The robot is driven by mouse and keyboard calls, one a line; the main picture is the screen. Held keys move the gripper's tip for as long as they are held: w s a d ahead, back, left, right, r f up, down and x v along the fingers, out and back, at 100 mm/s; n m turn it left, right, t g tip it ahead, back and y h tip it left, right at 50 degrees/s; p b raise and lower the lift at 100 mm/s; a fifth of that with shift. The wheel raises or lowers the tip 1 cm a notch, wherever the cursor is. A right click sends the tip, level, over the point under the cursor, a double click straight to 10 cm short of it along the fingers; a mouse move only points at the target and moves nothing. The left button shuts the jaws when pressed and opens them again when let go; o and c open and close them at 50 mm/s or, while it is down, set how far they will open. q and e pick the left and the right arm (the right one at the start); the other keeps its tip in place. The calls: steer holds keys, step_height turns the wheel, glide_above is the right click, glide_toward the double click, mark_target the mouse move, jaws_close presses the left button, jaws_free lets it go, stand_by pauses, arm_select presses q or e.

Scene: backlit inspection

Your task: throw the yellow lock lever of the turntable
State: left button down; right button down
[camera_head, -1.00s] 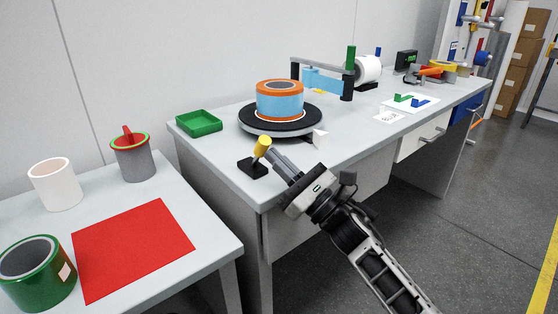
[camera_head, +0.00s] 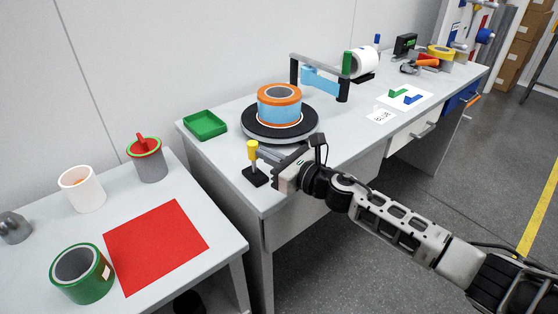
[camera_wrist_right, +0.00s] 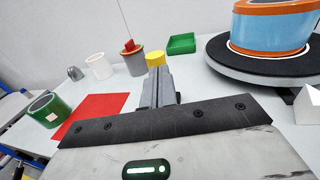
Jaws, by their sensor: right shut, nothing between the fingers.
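The lock lever, with a yellow knob (camera_head: 252,149) on a black base (camera_head: 255,178), stands about upright at the near left corner of the bench. Its knob also shows just beyond my fingertips in the wrist view (camera_wrist_right: 155,58); the rest of it is hidden there. The turntable (camera_head: 252,131) is a black-topped disc behind the lever, bearing a blue and orange ring (camera_head: 279,107). My right gripper (camera_head: 264,154) is shut and empty, its fingertips close to the right of the knob; I cannot tell if they touch. My left gripper is out of view.
A green tray (camera_head: 205,125) lies left of the turntable. A grey arm frame (camera_head: 321,66) stands behind it. The lower left table holds a red mat (camera_head: 155,245), green ring (camera_head: 82,274), white cup (camera_head: 83,189) and grey pot (camera_head: 149,166).

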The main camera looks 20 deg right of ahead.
mark_target(255, 141)
steer(key=shift+w+a+r, duration=0.2)
steer(key=shift+w+a, duration=0.15)
steer(key=shift+w, duration=0.25)
steer(key=shift+x, duration=0.8)
steer(key=shift+w+a+r+b, duration=0.1)
steer(key=shift+w+b, duration=0.4)
steer(key=shift+w, duration=0.1)
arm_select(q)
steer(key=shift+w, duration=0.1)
arm_select(e)
steer(key=shift+w+a, duration=0.1)
steer(key=shift+w, duration=0.05)
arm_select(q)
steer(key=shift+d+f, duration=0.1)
arm_select(e)
steer(key=shift+r, duration=0.15)
